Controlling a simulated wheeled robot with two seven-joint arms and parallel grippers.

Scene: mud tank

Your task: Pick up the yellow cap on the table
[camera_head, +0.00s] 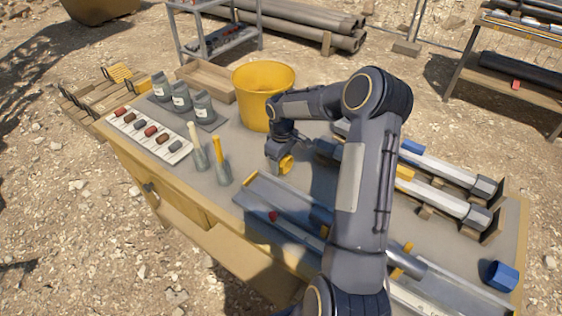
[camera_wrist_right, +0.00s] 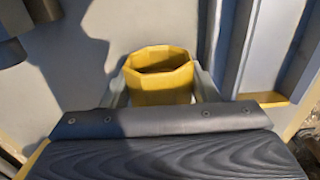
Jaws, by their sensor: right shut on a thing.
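The yellow cap (camera_head: 287,164) is at my right gripper (camera_head: 279,157), over the middle of the table (camera_head: 310,178). In the right wrist view the cap (camera_wrist_right: 158,78) is a faceted, hollow yellow piece with its opening showing. It sits between the two fingers of my right gripper (camera_wrist_right: 158,85), which is shut on it. The table's grey top shows around it; I cannot tell whether the cap touches the table. My left gripper is not in view.
A yellow bucket (camera_head: 263,84) stands just behind the gripper. Two grey cups (camera_head: 220,172) with sticks and a tray of samples (camera_head: 150,134) are to the left. Long channels (camera_head: 272,208) lie in front. Tubes with blue and yellow parts (camera_head: 440,194) lie at right, near a blue cap (camera_head: 501,276).

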